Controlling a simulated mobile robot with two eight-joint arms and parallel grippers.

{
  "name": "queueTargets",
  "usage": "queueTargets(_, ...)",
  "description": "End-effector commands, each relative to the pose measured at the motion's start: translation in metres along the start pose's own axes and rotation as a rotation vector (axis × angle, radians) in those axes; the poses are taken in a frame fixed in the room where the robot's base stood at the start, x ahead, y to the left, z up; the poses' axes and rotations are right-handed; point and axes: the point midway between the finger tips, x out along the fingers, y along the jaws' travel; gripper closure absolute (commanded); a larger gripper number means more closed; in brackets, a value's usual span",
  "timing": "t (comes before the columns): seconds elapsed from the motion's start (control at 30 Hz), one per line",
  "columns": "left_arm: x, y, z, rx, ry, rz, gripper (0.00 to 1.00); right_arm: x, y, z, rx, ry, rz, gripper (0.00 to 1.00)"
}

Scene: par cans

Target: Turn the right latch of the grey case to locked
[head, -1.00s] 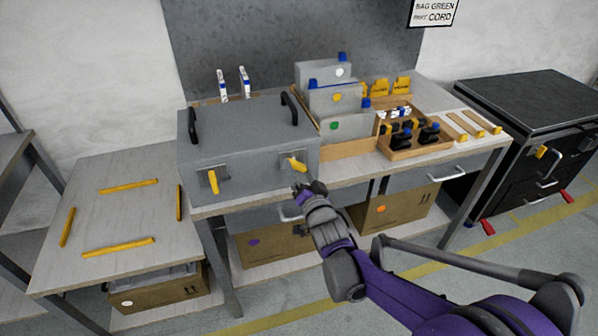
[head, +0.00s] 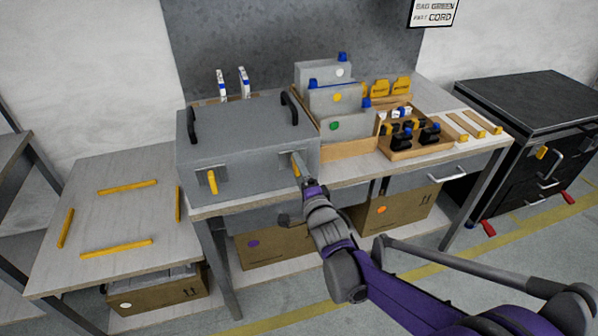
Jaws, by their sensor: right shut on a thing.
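The grey case (head: 240,150) stands closed on the workbench, with two black handles on its lid. Its left latch (head: 213,182) has a yellow lever pointing down. Its right latch (head: 296,168) shows only as a small yellow part at the case's front; my right gripper (head: 301,174) covers the rest. My right gripper is shut on this latch, its arm coming from the lower right. The latch's exact angle is hard to tell behind the fingers. My left gripper is out of view.
Grey bins (head: 325,98) and a wooden tray (head: 395,153) with dark items stand right of the case. A lower table (head: 115,215) with yellow strips is at left. A black cabinet (head: 530,105) stands at right. Cardboard boxes (head: 270,248) sit below the bench.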

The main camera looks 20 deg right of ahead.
Motion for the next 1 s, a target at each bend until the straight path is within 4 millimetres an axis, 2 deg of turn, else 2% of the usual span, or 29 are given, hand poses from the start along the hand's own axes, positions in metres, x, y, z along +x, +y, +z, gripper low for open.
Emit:
queueTargets(0.3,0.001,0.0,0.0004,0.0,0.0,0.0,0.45,-0.0003,0.0003,0.0001,0.083,0.0,0.001,0.76)
queueTargets(0.73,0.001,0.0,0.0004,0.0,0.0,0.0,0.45,-0.0003,0.0003,0.0001,0.093,0.0,0.001,0.76)
queueTargets(0.77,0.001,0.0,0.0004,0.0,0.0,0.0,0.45,-0.0003,0.0003,0.0001,0.093,0.0,0.001,0.18)
queueTargets(0.87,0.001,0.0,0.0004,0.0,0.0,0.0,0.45,-0.0002,0.0003,0.0001,0.093,0.0,0.001,0.0)
queueTargets(1.0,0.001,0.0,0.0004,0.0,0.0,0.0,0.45,-0.0002,0.0002,0.0,0.091,0.0,0.001,0.0)
